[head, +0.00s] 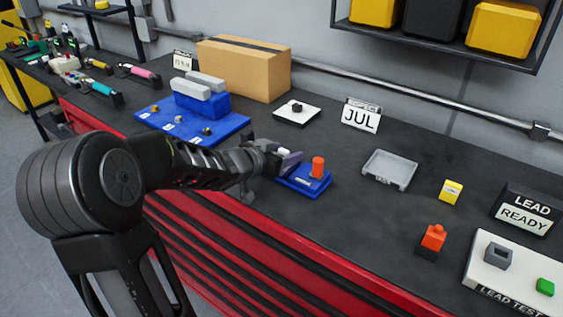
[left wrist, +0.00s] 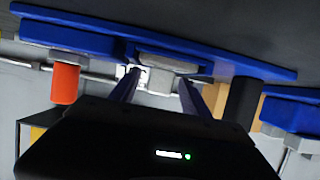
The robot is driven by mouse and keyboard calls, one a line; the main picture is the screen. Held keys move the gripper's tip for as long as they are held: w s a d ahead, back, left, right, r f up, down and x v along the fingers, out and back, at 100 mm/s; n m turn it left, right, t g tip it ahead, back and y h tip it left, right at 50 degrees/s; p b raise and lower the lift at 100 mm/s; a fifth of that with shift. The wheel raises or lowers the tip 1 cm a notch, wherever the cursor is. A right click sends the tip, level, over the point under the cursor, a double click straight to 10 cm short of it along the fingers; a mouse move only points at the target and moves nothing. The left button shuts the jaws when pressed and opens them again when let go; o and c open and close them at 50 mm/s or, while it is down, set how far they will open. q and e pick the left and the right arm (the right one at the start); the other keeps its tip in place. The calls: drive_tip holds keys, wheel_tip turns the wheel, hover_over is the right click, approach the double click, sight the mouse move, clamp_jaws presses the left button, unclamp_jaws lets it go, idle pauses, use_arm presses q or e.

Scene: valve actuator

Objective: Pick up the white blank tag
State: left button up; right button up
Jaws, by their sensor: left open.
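A small blue holder (head: 318,187) stands near the middle of the bench with an orange cylinder (head: 318,165) upright on it. A small whitish piece (head: 303,181) shows at its front; I cannot tell if it is the white blank tag. My left gripper (head: 287,160) is open at the holder's left side and hides part of it. In the left wrist view, a pale grey-white block (left wrist: 161,78) lies between the two open fingers, below a blue plate (left wrist: 225,70). The orange cylinder also shows there (left wrist: 65,83). I cannot tell whether the fingers touch the block.
A blue mat (head: 225,125) with small fittings lies behind my left arm, near a cardboard box (head: 240,70). To the right are a grey tray (head: 405,170), a yellow block (head: 450,191), an orange piece (head: 433,238) and a white test board (head: 480,270). A "JUL" sign (head: 360,118) stands behind.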

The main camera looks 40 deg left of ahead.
use_arm(q)
drive_tip(key=shift+c, duration=0.2)
clamp_jaws()
idle(0.3)
